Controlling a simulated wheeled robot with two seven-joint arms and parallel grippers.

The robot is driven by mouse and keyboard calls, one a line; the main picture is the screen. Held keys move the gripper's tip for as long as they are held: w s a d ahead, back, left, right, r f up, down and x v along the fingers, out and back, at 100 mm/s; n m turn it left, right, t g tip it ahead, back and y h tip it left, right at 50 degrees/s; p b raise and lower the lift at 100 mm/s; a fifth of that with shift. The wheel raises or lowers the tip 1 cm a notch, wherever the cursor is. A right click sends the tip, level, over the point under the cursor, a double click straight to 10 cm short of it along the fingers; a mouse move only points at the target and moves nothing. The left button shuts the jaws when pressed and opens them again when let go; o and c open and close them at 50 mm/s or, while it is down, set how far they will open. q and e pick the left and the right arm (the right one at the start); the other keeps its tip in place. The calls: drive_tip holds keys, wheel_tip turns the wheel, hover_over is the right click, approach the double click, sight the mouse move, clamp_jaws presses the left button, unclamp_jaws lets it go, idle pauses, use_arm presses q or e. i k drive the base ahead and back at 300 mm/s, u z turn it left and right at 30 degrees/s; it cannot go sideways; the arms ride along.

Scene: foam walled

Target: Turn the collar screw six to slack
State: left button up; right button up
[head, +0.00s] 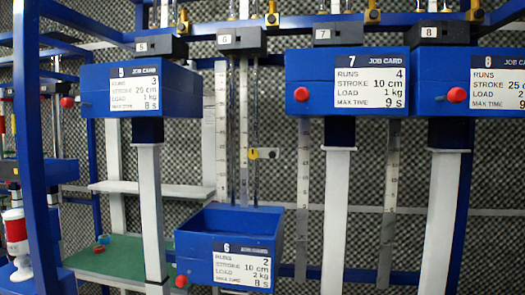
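Station six has a black block with a "6" plate (242,40) at the top, with a yellow knob (272,19) above it. Below, a blue open-topped box (190,246) hangs lower than its neighbours. Its job card (242,266) reads 6, runs 2, stroke 10 cm, load 2 kg. A red knob (181,282) sits at its lower left corner. A small yellow piece (253,154) with a dark end is on the thin rods above the box. I cannot tell which of these is the collar screw, or whether it is tight. Neither gripper shows.
Blue boxes five (96,82), seven (400,75) and another at the right (480,120) hang higher, with red knobs. Ruled strips (221,130) hang between them. A green board (125,258) holds small red and blue pieces. A blue post (30,130) crosses the left side.

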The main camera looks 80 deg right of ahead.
sight(254, 153)
drive_tip(key=k, duration=0.3)
drive_tip(key=z, duration=1.95)
drive_tip(key=i, duration=0.35)
drive_tip(key=z, duration=0.55)
